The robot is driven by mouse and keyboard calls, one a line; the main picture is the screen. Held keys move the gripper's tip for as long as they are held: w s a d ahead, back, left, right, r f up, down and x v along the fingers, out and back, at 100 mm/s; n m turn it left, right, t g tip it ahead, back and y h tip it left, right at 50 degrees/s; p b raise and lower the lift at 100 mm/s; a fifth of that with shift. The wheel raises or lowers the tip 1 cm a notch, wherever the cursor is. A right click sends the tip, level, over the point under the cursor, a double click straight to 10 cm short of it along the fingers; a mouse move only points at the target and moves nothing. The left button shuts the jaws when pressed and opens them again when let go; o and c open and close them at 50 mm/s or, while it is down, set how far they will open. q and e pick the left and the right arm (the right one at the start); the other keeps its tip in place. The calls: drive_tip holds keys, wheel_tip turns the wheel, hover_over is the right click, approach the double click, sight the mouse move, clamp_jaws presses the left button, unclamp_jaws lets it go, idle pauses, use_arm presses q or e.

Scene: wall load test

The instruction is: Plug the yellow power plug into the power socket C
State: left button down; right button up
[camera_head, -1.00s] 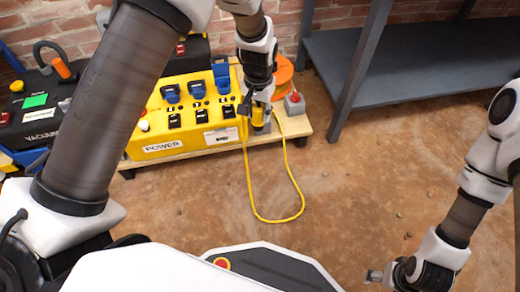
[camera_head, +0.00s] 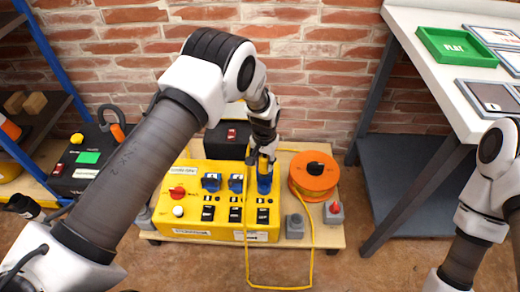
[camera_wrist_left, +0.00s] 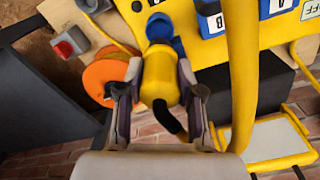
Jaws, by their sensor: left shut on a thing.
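My left gripper (camera_head: 262,160) is shut on the yellow power plug (camera_wrist_left: 160,78), over the right end of the yellow power box (camera_head: 190,220). In the left wrist view the plug lies between the two fingers, and its front end is close to a blue socket (camera_wrist_left: 160,27). I cannot tell whether they touch. This socket, the rightmost of three in the head view (camera_head: 265,185), has its label hidden; the other two (camera_head: 236,182) (camera_head: 211,182) are blue too, labelled A and B in the wrist view. The yellow cable (camera_head: 280,287) loops down in front of the box. My right gripper is out of frame.
An orange cable reel (camera_head: 313,175), a grey holder (camera_head: 295,226) and a grey box with a red button (camera_head: 333,211) stand right of the power box. A black vacuum unit (camera_head: 85,160) is left. A white table with a green tray (camera_head: 455,46) is at right.

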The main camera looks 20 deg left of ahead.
sight(264, 177)
use_arm(q)
drive_tip(key=shift+w+f, duration=0.1)
drive_tip(key=shift+f, duration=0.2)
wheel_tip(264, 177, down, 5)
drive_tip(key=b, duration=0.4)
drive_tip(key=shift+b, duration=0.35)
drive_tip(key=shift+f+b, duration=0.55)
drive_tip(key=shift+f, duration=0.5)
drive_tip(key=shift+f, duration=0.15)
drive_tip(key=shift+f, duration=0.1)
drive_tip(key=shift+f, duration=0.45)
